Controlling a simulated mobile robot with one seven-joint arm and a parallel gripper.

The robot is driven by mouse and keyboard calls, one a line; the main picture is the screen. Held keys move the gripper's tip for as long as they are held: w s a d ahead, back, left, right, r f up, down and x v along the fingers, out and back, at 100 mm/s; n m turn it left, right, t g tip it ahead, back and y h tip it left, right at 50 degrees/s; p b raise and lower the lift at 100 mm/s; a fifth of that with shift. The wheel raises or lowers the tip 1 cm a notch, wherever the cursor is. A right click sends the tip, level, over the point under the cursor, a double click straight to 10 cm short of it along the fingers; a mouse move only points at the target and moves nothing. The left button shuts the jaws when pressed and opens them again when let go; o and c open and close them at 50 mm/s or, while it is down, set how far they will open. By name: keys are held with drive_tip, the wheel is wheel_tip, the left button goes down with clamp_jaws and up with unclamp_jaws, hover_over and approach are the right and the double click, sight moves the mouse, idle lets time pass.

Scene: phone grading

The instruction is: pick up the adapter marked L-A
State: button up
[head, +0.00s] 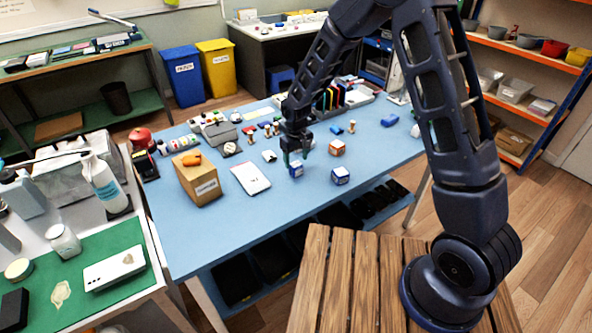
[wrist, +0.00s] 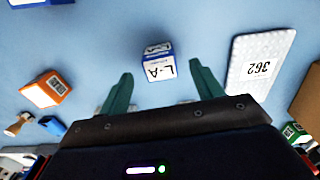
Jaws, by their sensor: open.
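The adapter marked L-A (wrist: 158,67) is a small blue-and-white cube on the blue table. In the wrist view its L-A label shows, and it lies between and slightly beyond my fingertips, apart from both. In the head view the blue cube right below my gripper (head: 296,156) appears to be this adapter (head: 296,170); its marking is too small to read there. My gripper (wrist: 161,77) is open and empty, its two green fingers spread with one on each side of the adapter's position.
An orange-and-white cube (wrist: 46,89) sits on the other. Another blue-and-white cube (head: 340,176) stands nearer the table's front edge. A cardboard box (head: 197,180) stands at the left.

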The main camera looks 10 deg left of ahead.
sight(296, 164)
wheel_tip(296, 164, down, 4)
drive_tip(key=shift+r, duration=0.1)
drive_tip(key=c, duration=1)
drive_tip(key=shift+c, duration=0.3)
drive_tip(key=shift+r, duration=0.1)
